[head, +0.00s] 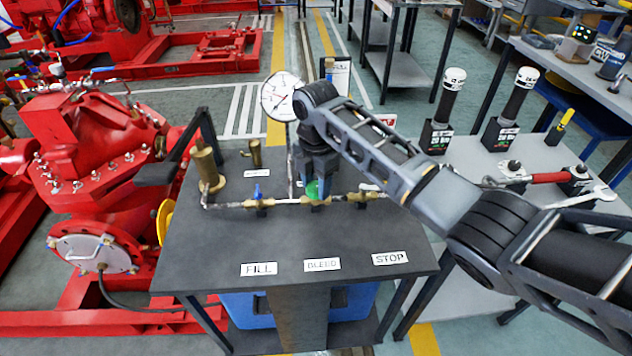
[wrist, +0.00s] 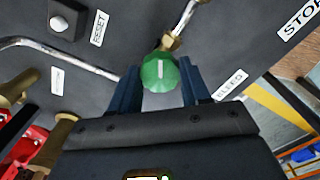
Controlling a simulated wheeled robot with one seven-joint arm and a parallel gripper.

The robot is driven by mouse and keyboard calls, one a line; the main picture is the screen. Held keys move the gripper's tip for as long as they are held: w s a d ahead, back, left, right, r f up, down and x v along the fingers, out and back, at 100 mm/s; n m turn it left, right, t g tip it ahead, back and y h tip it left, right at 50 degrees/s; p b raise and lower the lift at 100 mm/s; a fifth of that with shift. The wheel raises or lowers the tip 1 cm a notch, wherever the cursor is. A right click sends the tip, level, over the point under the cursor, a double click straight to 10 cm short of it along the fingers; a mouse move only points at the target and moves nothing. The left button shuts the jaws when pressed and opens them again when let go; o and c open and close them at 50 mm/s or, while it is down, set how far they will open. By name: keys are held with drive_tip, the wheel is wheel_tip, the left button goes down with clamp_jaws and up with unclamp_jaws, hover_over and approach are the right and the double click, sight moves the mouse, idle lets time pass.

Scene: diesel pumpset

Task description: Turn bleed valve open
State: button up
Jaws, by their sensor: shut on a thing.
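The bleed valve's green knob (head: 313,189) sits on the brass pipe line on the dark table, behind the BLEED label (head: 322,264). In the wrist view the green knob (wrist: 160,73), with a pale line on its top, lies between my two blue fingers. My gripper (head: 316,190) reaches down from above and is shut on the knob. In the head view the fingers partly hide the knob and the valve body. The BLEED label also shows in the wrist view (wrist: 230,84), right of the fingers.
A blue-handled valve (head: 258,192) stands left on the same pipe, behind the FILL label (head: 258,269). A brass cylinder (head: 206,166) stands at the table's left. A round gauge (head: 282,96) rises behind my gripper. The table front near the labels is clear.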

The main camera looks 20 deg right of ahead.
sight(316, 187)
drive_tip(key=o, duration=1.1)
drive_tip(key=shift+c, duration=0.2)
wheel_tip(316, 187, up, 8)
drive_tip(key=shift+f+b, duration=0.1)
drive_tip(key=shift+b, duration=0.3)
